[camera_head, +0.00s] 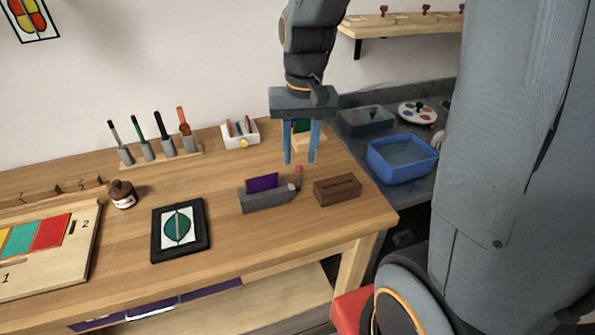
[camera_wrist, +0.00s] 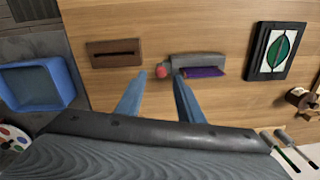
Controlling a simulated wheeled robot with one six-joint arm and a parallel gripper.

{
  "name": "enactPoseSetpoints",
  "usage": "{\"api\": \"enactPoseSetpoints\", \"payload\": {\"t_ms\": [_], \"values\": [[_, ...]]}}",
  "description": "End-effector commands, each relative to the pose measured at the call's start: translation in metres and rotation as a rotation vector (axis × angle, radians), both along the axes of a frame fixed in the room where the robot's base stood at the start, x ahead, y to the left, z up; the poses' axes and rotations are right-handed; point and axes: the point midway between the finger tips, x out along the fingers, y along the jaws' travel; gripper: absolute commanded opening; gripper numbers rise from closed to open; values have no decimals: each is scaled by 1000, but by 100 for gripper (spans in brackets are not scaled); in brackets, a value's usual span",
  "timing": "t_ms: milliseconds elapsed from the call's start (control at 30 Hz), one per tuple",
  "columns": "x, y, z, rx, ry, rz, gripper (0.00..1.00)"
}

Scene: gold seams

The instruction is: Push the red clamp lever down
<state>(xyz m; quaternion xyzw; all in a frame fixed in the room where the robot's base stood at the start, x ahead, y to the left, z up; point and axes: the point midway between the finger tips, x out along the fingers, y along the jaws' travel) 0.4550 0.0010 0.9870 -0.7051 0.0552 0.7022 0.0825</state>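The red clamp lever (camera_head: 298,171) stands raised, roughly upright, at the right end of a grey clamp (camera_head: 266,202) on the wooden table. Its round red knob shows in the wrist view (camera_wrist: 162,71), beside the grey clamp (camera_wrist: 200,58). A purple plate (camera_head: 262,183) stands in the clamp. My gripper (camera_head: 300,162) points down above the table near the lever, with a clear gap between its blue fingers. In the wrist view, the knob appears between and just beyond the fingertips (camera_wrist: 160,75). I see no contact with the lever, and nothing is held.
A brown slotted block (camera_head: 337,190) sits right of the clamp. A black-framed leaf picture (camera_head: 180,230) lies to the left. A tool rack (camera_head: 160,154) and white box (camera_head: 240,134) stand behind. A blue tray (camera_head: 402,158) is on the grey counter at right.

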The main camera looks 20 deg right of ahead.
Motion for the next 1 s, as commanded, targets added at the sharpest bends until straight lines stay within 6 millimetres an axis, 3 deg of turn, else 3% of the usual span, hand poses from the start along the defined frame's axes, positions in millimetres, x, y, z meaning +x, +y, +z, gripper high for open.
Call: {"api": "enactPoseSetpoints", "payload": {"t_ms": [200, 400, 800, 1000], "values": [[-2, 2, -35, 0, 5, 3, 34], [-2, 3, -57, 0, 4, 3, 34], [-1, 3, -65, -1, 0, 2, 34], [-1, 3, -65, -1, 0, 2, 2]]}}
